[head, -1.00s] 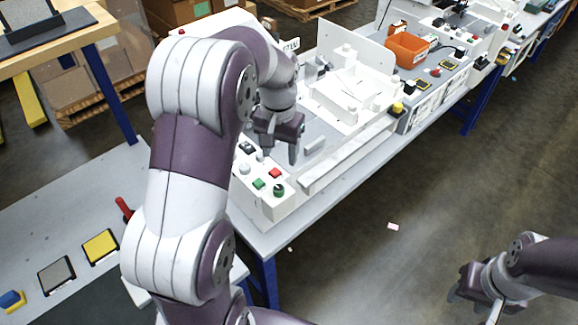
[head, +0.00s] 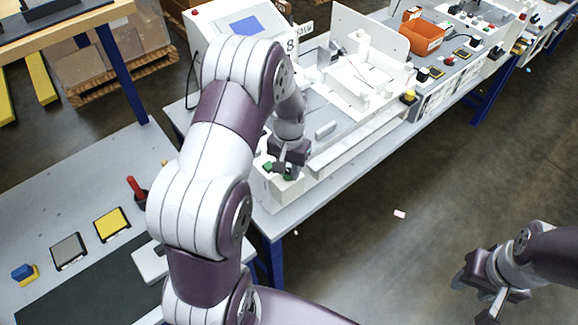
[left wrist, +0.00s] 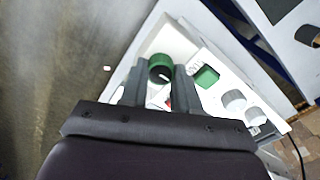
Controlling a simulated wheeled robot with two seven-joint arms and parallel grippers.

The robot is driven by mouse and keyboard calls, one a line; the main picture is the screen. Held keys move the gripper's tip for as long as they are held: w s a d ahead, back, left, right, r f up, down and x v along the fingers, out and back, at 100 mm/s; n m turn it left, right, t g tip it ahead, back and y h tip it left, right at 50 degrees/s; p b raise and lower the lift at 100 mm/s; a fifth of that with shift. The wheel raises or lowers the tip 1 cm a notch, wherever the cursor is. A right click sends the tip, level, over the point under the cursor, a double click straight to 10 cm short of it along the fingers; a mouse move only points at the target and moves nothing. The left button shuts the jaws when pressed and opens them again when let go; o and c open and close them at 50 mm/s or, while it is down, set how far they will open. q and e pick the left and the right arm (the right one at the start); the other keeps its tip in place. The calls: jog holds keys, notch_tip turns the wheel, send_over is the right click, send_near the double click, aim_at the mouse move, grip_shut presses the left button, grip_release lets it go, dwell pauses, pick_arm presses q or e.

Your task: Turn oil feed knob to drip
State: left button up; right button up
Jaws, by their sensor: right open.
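A round green knob (left wrist: 159,66) with a pale pointer mark sits at the corner of the white control panel (left wrist: 178,44) in the left wrist view. In the head view the knob (head: 289,177) is partly hidden by my left gripper (head: 284,166). My left gripper points down at the panel, and in the left wrist view its two fingers (left wrist: 160,72) stand apart, one on each side of the knob. I cannot tell whether they press on it. My right gripper (head: 474,291) is open and empty over the floor at the lower right.
Close to the knob are a green square button (left wrist: 206,76), a red button (left wrist: 169,103) partly hidden by the fingers, and pale round knobs (left wrist: 233,100). The white plotter (head: 355,80) stands behind the panel. An orange bin (head: 421,37) is farther along the bench.

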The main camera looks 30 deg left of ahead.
pick_arm(q)
grip_shut()
jog(key=shift+c, duration=1.6)
grip_release()
jog(key=m, duration=0.4)
jog(key=shift+r+p, duration=0.15)
jog(key=shift+p, duration=0.2)
jog(key=m, duration=0.4)
jog(key=shift+d+m, duration=0.1)
jog(key=shift+m, duration=0.2)
jog(key=m+p, duration=0.1)
jog(key=m, duration=0.3)
jog(key=shift+m, duration=2.5)
